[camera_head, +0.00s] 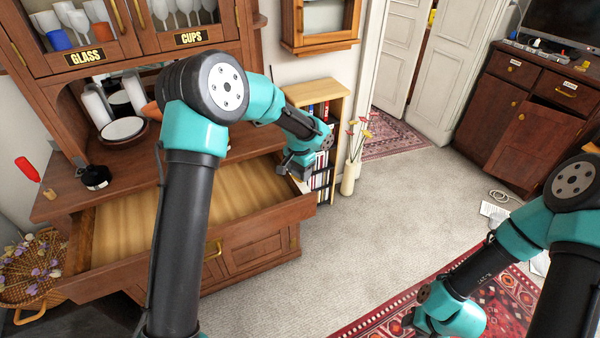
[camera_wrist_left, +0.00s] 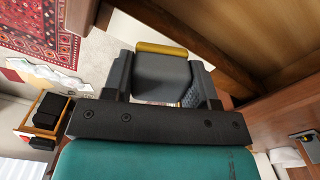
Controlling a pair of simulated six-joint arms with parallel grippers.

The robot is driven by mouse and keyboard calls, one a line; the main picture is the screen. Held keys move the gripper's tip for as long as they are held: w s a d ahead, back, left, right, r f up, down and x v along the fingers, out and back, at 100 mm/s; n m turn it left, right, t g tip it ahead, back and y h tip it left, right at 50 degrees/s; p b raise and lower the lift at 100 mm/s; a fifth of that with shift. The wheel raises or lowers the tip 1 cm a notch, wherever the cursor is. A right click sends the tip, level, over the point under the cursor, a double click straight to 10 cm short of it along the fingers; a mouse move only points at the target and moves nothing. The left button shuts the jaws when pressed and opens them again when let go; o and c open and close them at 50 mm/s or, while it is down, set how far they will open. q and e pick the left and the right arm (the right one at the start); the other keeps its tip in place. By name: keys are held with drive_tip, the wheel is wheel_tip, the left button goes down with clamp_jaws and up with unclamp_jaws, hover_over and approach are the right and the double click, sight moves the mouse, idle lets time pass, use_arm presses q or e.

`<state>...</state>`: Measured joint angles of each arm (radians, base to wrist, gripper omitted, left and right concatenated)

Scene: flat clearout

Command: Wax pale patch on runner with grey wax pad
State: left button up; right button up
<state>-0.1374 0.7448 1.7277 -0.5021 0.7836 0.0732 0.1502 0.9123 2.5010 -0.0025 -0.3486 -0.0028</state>
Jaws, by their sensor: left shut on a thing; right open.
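My left gripper (camera_head: 298,168) is at the right front corner of the open drawer (camera_head: 250,187). In the left wrist view its two fingers (camera_wrist_left: 162,85) are shut on a dark grey block with a yellow edge, the wax pad (camera_wrist_left: 162,72). A dark wooden rail (camera_wrist_left: 222,55) of the cabinet runs close to the right of the pad; I cannot tell whether they touch. I cannot make out a pale patch on a runner in either view. My right gripper (camera_head: 437,325) is low over the red rug, open, its fingers mostly hidden.
The drawer is pulled out of the wooden cabinet (camera_head: 275,228) and looks empty. A small bookcase (camera_head: 325,95) and a vase of flowers (camera_head: 350,170) stand just beyond my left gripper. The carpet (camera_head: 370,235) between the arms is clear. A patterned rug (camera_head: 395,320) lies at the lower right.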

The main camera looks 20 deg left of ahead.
use_arm(q)
drive_tip(key=shift+w+a, duration=1)
drive_tip(key=shift+w, duration=0.1)
drive_tip(key=shift+f, duration=0.1)
drive_tip(key=shift+w+a+f, duration=0.1)
drive_tip(key=shift+w+a, duration=1.1)
drive_tip(key=shift+w, duration=0.05)
drive_tip(key=shift+s+d, duration=1.2)
drive_tip(key=shift+s, duration=0.1)
drive_tip(key=shift+s+d+f, duration=0.2)
drive_tip(key=shift+s+d, duration=1)
drive_tip(key=shift+s, duration=0.05)
drive_tip(key=shift+s, duration=0.1)
drive_tip(key=shift+s+d+f, duration=0.1)
drive_tip(key=shift+s+d, duration=1.05)
drive_tip(key=shift+s, duration=0.05)
